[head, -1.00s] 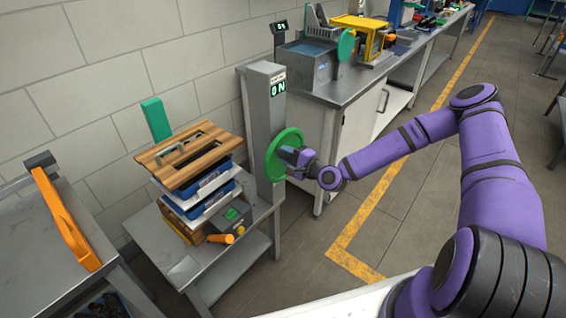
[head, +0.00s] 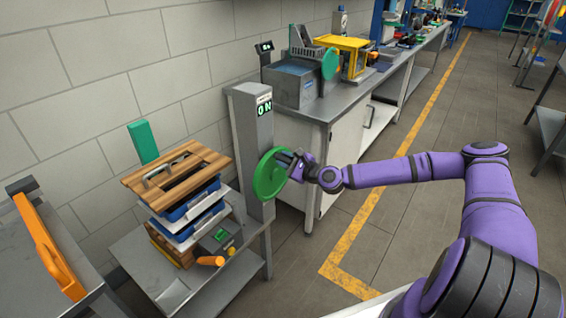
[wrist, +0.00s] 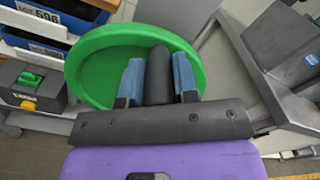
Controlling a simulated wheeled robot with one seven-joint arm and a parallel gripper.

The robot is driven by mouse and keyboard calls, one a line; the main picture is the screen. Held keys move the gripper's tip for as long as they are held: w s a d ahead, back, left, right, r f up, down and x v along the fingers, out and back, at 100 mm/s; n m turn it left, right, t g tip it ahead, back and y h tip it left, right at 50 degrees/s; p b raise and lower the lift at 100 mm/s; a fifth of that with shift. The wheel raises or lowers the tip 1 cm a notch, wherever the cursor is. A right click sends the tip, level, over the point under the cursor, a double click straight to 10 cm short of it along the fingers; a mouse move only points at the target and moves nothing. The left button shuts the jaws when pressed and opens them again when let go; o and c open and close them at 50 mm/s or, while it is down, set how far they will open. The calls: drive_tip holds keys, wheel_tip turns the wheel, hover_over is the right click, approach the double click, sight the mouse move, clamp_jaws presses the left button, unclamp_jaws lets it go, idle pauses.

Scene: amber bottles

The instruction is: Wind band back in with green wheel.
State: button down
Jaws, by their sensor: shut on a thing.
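The green wheel (head: 265,180) is mounted on the side of a grey upright post (head: 250,130) whose small screen reads ON. My gripper (head: 291,163) is at the wheel's upper right side, in front of its face. In the wrist view the green wheel (wrist: 100,75) fills the upper middle, with a dark cylindrical handle (wrist: 159,72) standing from it. The two blue-grey fingers of my gripper are shut on this handle, one on each side. I cannot make out the band in either view.
A low grey side table by the post holds stacked blue trays under a wooden board (head: 175,172) and a box with an orange handle (head: 210,261). A workbench (head: 330,105) with a second green wheel (head: 330,63) stands behind.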

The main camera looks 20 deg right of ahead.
drive_tip(key=shift+d, duration=0.1)
idle(0.3)
drive_tip(key=c, duration=0.9)
unclamp_jaws()
drive_tip(key=v, duration=1)
drive_tip(key=shift+s+d, duration=0.2)
drive_tip(key=shift+s, duration=0.05)
drive_tip(key=shift+f, duration=0.1)
